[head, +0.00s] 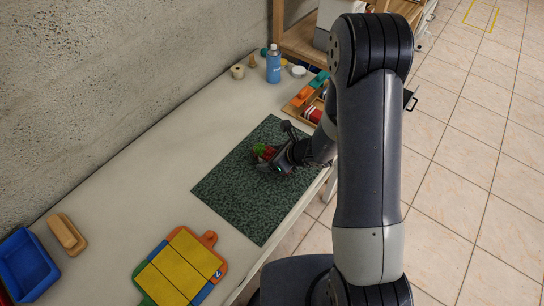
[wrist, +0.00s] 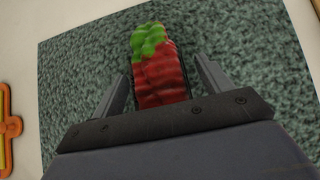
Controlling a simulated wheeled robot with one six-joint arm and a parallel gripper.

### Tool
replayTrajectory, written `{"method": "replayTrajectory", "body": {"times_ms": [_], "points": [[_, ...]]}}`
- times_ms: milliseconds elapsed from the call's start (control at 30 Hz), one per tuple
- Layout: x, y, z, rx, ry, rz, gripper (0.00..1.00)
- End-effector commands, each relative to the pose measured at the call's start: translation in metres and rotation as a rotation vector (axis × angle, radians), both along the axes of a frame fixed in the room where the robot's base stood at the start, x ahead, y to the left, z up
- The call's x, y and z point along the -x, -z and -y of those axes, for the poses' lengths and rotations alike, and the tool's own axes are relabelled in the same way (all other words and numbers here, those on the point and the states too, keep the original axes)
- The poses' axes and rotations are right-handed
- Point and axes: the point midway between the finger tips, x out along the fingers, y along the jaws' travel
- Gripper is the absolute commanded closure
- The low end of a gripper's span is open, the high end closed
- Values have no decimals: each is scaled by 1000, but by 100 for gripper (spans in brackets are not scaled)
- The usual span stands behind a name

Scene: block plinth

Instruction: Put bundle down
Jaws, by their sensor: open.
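The bundle (wrist: 158,68) is a red, ribbed block with a bright green end. In the head view the bundle (head: 261,150) is small, at the tip of my arm over the dark green speckled mat (head: 232,198). My gripper (wrist: 161,72) is open, with one finger on each side of the bundle and a gap visible on both sides.
A blue bottle (head: 273,64) and small wooden pieces stand at the back. A wooden tray (head: 292,107) with coloured items is beyond the mat. A coloured board (head: 180,268), a wooden block (head: 67,234) and a blue bin (head: 28,264) are at the front left. A wall borders the left.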

Motion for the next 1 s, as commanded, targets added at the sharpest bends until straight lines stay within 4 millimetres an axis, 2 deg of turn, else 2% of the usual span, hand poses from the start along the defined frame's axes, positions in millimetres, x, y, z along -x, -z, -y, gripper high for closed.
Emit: {"method": "replayTrajectory", "body": {"times_ms": [267,900,1000], "points": [[-1,1,-1,0,0,0,26],[-1,1,-1,0,-1,1,79],[-1,1,-1,0,-1,1,81]]}}
